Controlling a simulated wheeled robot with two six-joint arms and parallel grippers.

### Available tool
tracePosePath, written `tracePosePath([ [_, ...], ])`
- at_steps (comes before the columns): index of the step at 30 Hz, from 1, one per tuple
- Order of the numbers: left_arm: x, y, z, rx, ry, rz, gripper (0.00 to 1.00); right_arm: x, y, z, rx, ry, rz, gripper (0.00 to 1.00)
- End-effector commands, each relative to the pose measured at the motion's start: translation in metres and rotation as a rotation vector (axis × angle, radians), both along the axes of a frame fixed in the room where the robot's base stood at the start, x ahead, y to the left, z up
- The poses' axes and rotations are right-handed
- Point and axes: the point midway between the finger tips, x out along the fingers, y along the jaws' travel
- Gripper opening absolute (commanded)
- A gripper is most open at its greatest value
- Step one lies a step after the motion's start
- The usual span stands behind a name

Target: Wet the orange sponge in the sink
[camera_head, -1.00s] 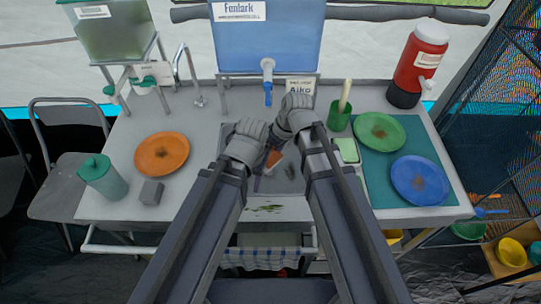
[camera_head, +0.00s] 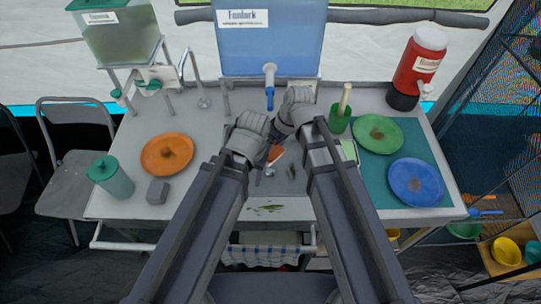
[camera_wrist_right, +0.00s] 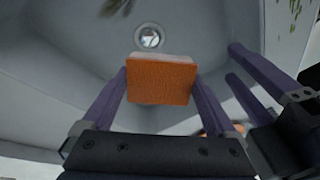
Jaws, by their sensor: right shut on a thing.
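The orange sponge (camera_wrist_right: 161,80) is clamped between the two fingers of my right gripper (camera_wrist_right: 160,76), over the grey sink basin (camera_wrist_right: 75,65) with its round drain (camera_wrist_right: 149,38). Its height above the basin floor is hard to tell. In the head view the sponge (camera_head: 275,154) shows as a small orange patch between my two wrists, over the sink (camera_head: 290,184). My left gripper (camera_wrist_right: 236,62) is beside it in the right wrist view, its two fingers apart with nothing seen between them. The blue water tank's tap (camera_head: 269,85) is behind my wrists.
An orange plate (camera_head: 167,153), teal bottle (camera_head: 111,177) and grey block (camera_head: 157,192) stand left of the sink. A green cup (camera_head: 339,120), green plate (camera_head: 378,134) and blue plate (camera_head: 415,182) are on the right. A curved faucet (camera_head: 198,78) stands behind on the left.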

Motion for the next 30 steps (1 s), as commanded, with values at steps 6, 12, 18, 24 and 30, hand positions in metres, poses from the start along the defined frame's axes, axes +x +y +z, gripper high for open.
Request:
tracePosePath([
  [6, 0.000, 0.000, 0.021, 0.000, 0.000, 0.000, 0.50, 0.000, 0.000, 0.021, 0.000, 0.000, 0.000, 0.48],
  [12, 0.000, 0.000, 0.036, 0.000, 0.000, 0.000, 0.50, 0.000, 0.000, 0.036, 0.000, 0.000, 0.000, 0.48],
  [18, 0.000, 0.000, 0.051, 0.000, 0.000, 0.000, 0.50, 0.000, 0.000, 0.051, 0.000, 0.000, 0.000, 0.48],
  [24, 0.000, 0.000, 0.055, 0.000, 0.000, 0.000, 0.50, 0.000, 0.000, 0.055, 0.000, 0.000, 0.000, 0.48],
  [30, 0.000, 0.000, 0.054, 0.000, 0.000, 0.000, 0.50, 0.000, 0.000, 0.054, 0.000, 0.000, 0.000, 0.48],
])
